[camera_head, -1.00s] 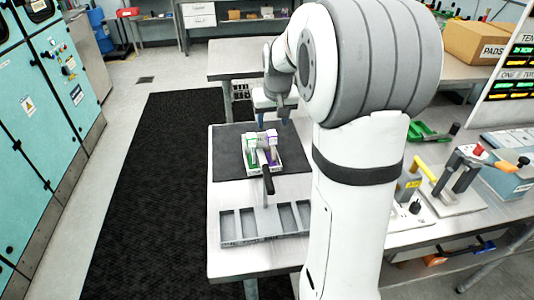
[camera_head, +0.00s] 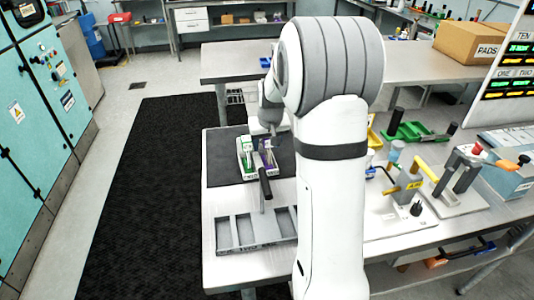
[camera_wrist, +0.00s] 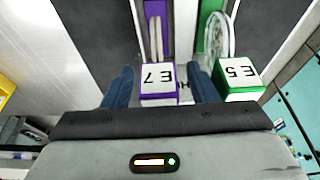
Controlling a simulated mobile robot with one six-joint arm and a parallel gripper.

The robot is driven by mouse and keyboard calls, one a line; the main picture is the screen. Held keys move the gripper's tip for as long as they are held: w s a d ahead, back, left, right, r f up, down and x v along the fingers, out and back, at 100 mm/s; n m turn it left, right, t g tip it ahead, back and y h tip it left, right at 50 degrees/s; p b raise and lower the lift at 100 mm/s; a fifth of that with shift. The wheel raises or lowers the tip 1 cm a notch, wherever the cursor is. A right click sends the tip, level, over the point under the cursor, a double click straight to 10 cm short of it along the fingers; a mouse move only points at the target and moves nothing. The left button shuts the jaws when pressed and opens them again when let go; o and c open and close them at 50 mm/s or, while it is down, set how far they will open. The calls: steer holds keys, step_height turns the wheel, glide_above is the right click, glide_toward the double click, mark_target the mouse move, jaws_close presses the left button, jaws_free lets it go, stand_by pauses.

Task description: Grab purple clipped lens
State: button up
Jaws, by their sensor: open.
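My gripper (camera_wrist: 160,88) is open, one finger on each side of the purple piece. I cannot tell whether they touch it.
The holder sits on a dark mat (camera_head: 222,172) on the bench. A grey tray (camera_head: 226,251) with empty compartments and a dark handle (camera_head: 265,184) are in front. A green bin (camera_head: 410,132) and a lever fixture (camera_head: 400,188) stand to the right.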

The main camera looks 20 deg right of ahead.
steer(key=shift+c, duration=0.4)
steer(key=c, duration=1)
